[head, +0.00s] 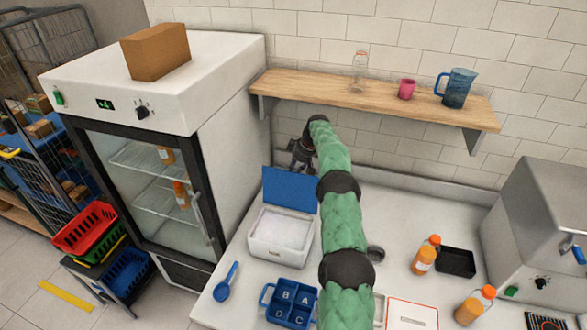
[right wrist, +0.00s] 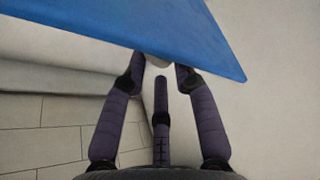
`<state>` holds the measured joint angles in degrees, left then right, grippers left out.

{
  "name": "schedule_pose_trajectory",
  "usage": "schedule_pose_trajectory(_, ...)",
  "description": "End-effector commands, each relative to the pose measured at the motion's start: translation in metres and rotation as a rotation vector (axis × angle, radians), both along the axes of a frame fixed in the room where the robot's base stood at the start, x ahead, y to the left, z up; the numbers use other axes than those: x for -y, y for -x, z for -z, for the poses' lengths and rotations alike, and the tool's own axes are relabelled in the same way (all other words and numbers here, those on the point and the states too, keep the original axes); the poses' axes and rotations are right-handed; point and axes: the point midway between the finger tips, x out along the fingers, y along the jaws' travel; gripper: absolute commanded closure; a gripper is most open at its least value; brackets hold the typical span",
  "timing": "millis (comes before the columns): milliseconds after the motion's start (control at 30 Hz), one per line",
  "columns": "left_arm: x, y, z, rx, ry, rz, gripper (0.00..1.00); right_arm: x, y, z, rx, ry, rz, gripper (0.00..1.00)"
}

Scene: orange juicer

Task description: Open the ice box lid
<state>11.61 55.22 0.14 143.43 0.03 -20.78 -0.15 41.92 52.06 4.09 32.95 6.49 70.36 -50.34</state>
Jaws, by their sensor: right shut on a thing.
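The white ice box (head: 268,252) stands on the counter right of the fridge, with pale contents showing inside. Its blue lid (head: 288,188) is raised, standing roughly upright at the box's back edge. My right gripper (head: 299,160) is at the lid's top edge, on the far side. In the right wrist view the gripper (right wrist: 159,64) is shut at the edge of the blue lid (right wrist: 140,32), around a small pale part there; the lid hides some of the fingertips. My left gripper is not in view.
A wooden shelf (head: 350,92) with a blue jug (head: 458,90) hangs above my right arm. The fridge (head: 155,150) stands close on the left. A blue scoop (head: 227,283) and a blue lettered caddy (head: 291,303) are near the box's front.

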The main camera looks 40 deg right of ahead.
Motion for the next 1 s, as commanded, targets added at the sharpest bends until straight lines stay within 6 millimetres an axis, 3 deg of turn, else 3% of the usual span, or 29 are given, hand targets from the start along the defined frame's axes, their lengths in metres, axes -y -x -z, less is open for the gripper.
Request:
schedule_pose_trajectory(33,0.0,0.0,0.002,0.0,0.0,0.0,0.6,0.01,0.008,0.032,-0.025,0.023,0.012,1.0)
schedule_pose_trajectory(367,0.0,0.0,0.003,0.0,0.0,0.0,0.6,0.01,0.008,0.033,-0.025,0.023,0.011,1.0)
schedule_pose_trajectory(400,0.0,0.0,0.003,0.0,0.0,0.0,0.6,0.01,0.007,0.033,-0.025,0.024,0.011,0.6)
schedule_pose_trajectory(467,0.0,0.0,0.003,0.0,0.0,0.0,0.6,0.01,0.008,0.033,-0.026,0.023,0.011,0.46)
schedule_pose_trajectory(500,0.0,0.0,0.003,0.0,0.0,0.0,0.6,0.01,0.008,0.033,-0.026,0.023,0.011,0.46)
schedule_pose_trajectory(600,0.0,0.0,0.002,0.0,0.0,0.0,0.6,0.01,0.007,0.033,-0.026,0.023,0.011,0.26)
schedule_pose_trajectory(867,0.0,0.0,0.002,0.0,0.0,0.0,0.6,0.01,0.008,0.03,-0.026,0.023,0.01,0.26)
schedule_pose_trajectory(1000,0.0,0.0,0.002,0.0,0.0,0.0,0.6,0.012,0.012,0.017,-0.024,0.025,0.011,0.27)
